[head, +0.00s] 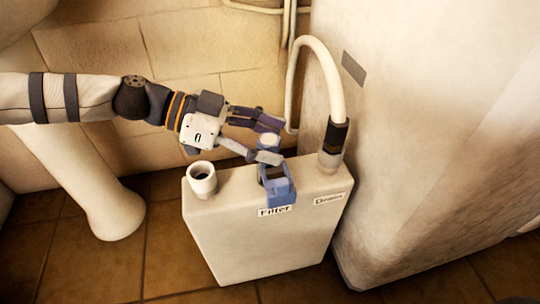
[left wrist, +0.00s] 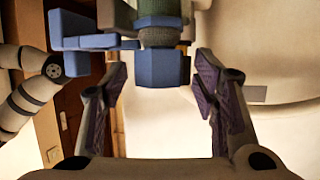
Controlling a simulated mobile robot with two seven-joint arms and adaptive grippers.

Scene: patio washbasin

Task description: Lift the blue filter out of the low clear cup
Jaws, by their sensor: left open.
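My left gripper (head: 270,140) is open above the top of the pale box, with a finger on either side of a small pale round top. In the left wrist view a blue block-shaped head, which I take for the filter (left wrist: 162,67), is between the open fingertips, with clear gaps on both sides. A grey mesh part adjoins it, and a greenish see-through part beyond looks like the low clear cup (left wrist: 172,8). A blue bracket (head: 279,190) stands at the "Filter" label. The fingers hide much of the filter and cup in the head view. My right gripper is not seen.
The pale box (head: 255,240) stands on the tiled floor. A white open port (head: 202,178) rises at its left. A hose (head: 335,85) with a black connector enters the port by the right-hand label. A large pale body (head: 430,150) stands close on the right.

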